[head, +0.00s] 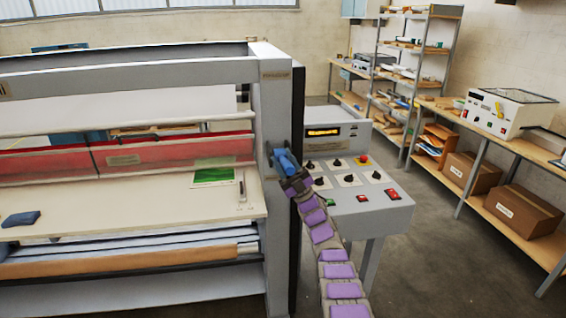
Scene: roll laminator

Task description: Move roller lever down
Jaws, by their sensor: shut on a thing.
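The roll laminator (275,120) is a large grey machine filling the left half of the head view. Its roller lever has a blue handle (284,160) on the right side post, beside the control panel. My arm, with purple pads, reaches up from the bottom of the picture to this handle. My gripper (291,176) is at the handle and shut on it. The fingertips are small and partly hidden by the arm's end and the handle, so the exact grip is hard to see.
A control panel (352,190) with black knobs, a red button and an orange display stands right of the lever, close to my arm. A blue cloth-like item (21,219) lies on the laminator's table. Shelves and a workbench (500,215) with boxes line the right wall. Grey floor (425,265) between is clear.

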